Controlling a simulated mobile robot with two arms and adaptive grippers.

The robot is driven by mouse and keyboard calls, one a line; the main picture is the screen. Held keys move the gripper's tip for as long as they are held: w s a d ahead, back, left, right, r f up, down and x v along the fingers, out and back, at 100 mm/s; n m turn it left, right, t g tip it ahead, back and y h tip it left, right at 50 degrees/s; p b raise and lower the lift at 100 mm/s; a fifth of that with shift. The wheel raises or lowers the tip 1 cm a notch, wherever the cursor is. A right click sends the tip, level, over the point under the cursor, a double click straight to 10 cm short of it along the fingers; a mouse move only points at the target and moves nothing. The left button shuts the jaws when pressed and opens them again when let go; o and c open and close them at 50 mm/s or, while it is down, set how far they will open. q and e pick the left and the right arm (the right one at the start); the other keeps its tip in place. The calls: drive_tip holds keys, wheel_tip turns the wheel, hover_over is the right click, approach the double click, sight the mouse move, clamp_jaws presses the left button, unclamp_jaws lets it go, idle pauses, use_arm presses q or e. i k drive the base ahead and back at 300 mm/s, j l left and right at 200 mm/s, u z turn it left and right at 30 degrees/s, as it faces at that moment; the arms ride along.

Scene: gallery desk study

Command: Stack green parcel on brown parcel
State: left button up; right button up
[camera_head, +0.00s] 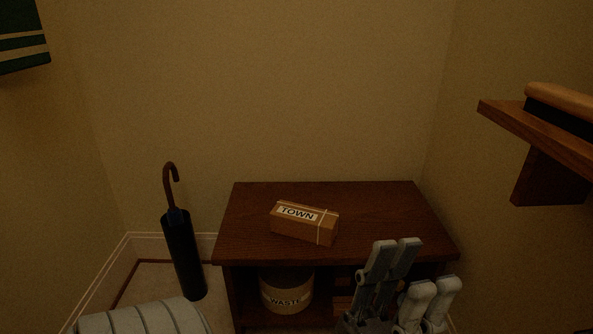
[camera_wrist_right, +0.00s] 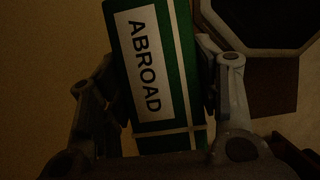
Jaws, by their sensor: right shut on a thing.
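The brown parcel (camera_head: 289,228), labelled TOWN with pale string, lies on top of the dark wooden desk (camera_head: 355,197). The green parcel (camera_wrist_right: 183,62), labelled ABROAD with pale bands, is in the right wrist view. My right gripper (camera_wrist_right: 158,88) is shut on it, with a finger at each side. Neither the green parcel in that grip nor my right gripper shows in the head view. My left gripper (camera_head: 414,266) is open and empty at the desk's front right, apart from the brown parcel.
A waste bin (camera_head: 287,293) sits beneath the desk top. A dark umbrella stand (camera_head: 183,255) with an umbrella is left of the desk. A wall shelf (camera_head: 515,128) juts from the right wall. A green striped thing (camera_head: 22,42) hangs upper left. The desk's back right is clear.

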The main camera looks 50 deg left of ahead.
sight(305, 212)
drive_tip(key=u, duration=1.2)
drive_tip(key=i+j+u, duration=0.1)
drive_tip(key=j+u, duration=0.25)
drive_tip(key=i+j+u, duration=0.1)
drive_tip(key=u, duration=0.25)
drive_tip(key=i+j+u, duration=0.15)
drive_tip(key=j+u, duration=0.2)
